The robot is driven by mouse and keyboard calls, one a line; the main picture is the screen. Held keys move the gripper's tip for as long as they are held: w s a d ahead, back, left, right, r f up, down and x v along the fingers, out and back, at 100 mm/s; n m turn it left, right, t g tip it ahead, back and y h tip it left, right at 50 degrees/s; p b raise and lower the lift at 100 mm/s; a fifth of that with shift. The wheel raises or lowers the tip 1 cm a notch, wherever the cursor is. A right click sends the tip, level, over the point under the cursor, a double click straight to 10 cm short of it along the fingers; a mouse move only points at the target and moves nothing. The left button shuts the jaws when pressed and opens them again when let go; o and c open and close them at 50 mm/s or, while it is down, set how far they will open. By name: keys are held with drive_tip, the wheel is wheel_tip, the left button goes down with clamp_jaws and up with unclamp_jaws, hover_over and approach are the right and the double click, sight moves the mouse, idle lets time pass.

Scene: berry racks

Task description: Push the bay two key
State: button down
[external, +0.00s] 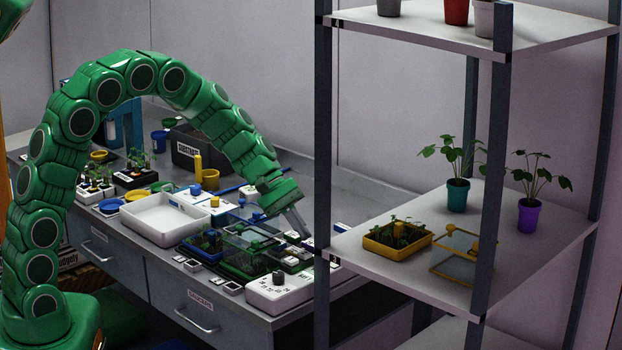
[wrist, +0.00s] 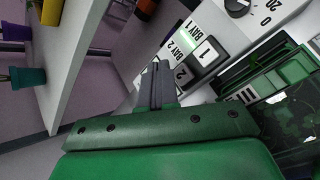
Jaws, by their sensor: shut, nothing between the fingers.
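In the wrist view, a white control box (wrist: 212,18) carries the printed words BAY 1 and BAY 2. The bay two key (wrist: 182,75), marked 2, sits beside the key marked 1 (wrist: 207,53). My gripper (wrist: 157,66) is shut and empty, with its fingertips just left of the bay two key. I cannot tell if they touch the box. In the external view my gripper (external: 304,234) points down over the right end of the bench, near the white box with a dial (external: 280,290). The keys are too small to read there.
A green tray with a clear cover (external: 248,240) stands left of the box. A white basin (external: 167,218) is farther left. A shelf rack (external: 322,130) with potted plants stands close on the right; its shelf edge also shows in the wrist view (wrist: 75,60).

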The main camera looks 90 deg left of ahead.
drive_tip(key=shift+r, duration=2.05)
drive_tip(key=c, duration=1.4)
unclamp_jaws()
drive_tip(key=shift+d+r+m, duration=0.15)
drive_tip(key=shift+d+m, duration=0.05)
drive_tip(key=shift+m, duration=0.1)
drive_tip(key=o, duration=0.9)
drive_tip(key=d+r+m+g, duration=0.1)
drive_tip(key=m, duration=0.1)
drive_tip(key=d+r+m+g, duration=0.1)
drive_tip(key=d+r+m+g+y, duration=0.1)
drive_tip(key=d+m+g, duration=0.1)
drive_tip(key=shift+s+r+m, duration=0.1)
drive_tip(key=shift+s+m, duration=0.2)
drive_tip(key=shift+s, duration=0.05)
drive_tip(key=o, duration=0.5)
wheel_tip(320, 180, up, 6)
drive_tip(key=s+a+m+g+y, duration=0.1)
drive_tip(key=m+g+y, duration=0.2)
drive_tip(key=m+y, duration=0.1)
drive_tip(key=shift+s+r+y, duration=0.2)
drive_tip(key=shift+s+y, duration=0.05)
drive_tip(key=shift+y, duration=0.15)
approach(301, 253)
drive_tip(key=s+d, duration=0.2)
drive_tip(key=d, duration=0.1)
drive_tip(key=shift+a+r, duration=0.1)
drive_tip(key=shift+a, duration=0.05)
